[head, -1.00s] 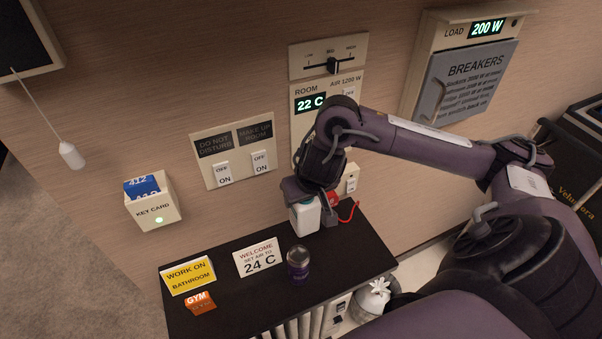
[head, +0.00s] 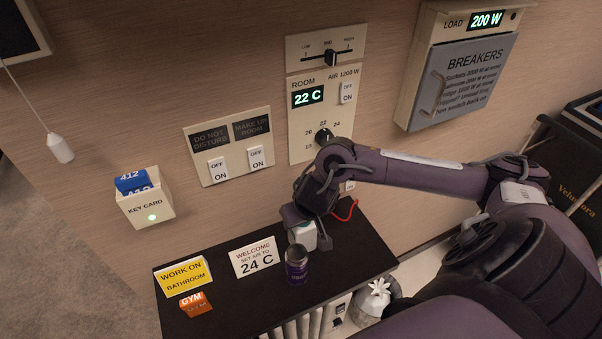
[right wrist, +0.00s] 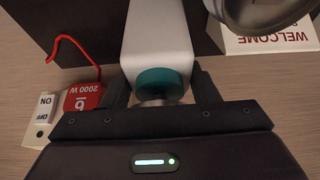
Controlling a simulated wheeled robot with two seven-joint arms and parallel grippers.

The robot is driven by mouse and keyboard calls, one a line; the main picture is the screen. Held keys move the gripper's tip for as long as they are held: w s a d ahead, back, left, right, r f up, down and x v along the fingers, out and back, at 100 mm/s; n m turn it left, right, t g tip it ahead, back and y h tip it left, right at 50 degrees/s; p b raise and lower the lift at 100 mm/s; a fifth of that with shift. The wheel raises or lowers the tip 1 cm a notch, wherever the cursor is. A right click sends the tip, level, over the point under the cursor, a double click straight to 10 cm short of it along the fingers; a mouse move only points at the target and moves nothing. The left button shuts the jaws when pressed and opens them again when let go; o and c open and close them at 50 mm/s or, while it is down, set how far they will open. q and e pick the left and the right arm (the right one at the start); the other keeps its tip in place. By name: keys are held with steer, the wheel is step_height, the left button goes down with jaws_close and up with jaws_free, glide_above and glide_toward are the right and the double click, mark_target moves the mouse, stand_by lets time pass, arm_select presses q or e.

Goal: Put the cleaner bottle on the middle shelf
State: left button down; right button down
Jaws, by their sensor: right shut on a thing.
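The cleaner bottle is white with a teal cap and shows in the head view (head: 304,237) and the right wrist view (right wrist: 156,38). My right gripper (head: 297,216) is shut on it near the cap; in the right wrist view its fingers (right wrist: 162,92) stand on either side of the cap. The bottle is over the back part of the black cabinet top (head: 225,312); I cannot tell whether it touches the top. My left gripper is not in view.
A welcome card (head: 255,257), a yellow bathroom sign (head: 183,277) and an orange gym card (head: 195,304) are to the left. A red plug with a cord (right wrist: 85,96) is beside the gripper. The wall panels stand behind.

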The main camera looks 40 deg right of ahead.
steer(key=shift+f, duration=0.1)
steer(key=c, duration=0.5)
jaws_free()
